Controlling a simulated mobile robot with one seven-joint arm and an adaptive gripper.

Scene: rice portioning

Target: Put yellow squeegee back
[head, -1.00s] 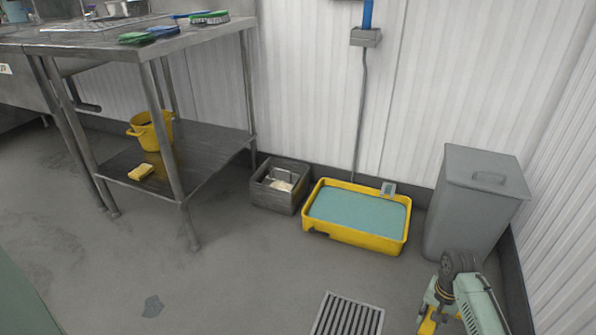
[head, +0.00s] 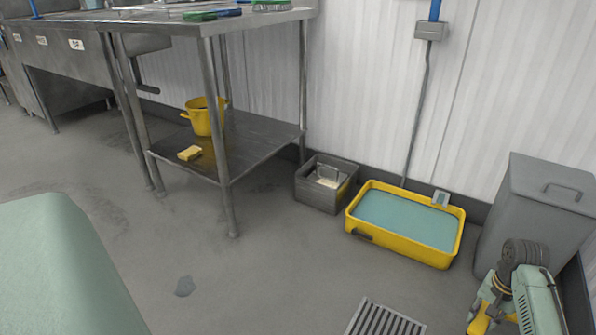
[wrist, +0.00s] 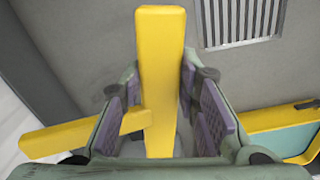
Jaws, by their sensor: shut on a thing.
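The yellow squeegee (wrist: 163,40) is in my gripper (wrist: 158,95) in the wrist view. Its yellow bar runs up between the two purple-padded fingers, which are shut on it. A second yellow piece (wrist: 60,138) sticks out to the left, partly behind the left finger; I cannot tell how it joins the bar. In the head view my gripper is at the lower right edge, mostly hidden by my arm, with a bit of yellow (head: 481,318) showing beside it. The squeegee's holding place cannot be made out.
A yellow tray (head: 366,236) with blue-green liquid and a grey bin (head: 535,215) stand by the wall. A metal box (head: 315,195) and steel table (head: 226,190) are left of them. A drain grate (head: 385,320) is in the floor.

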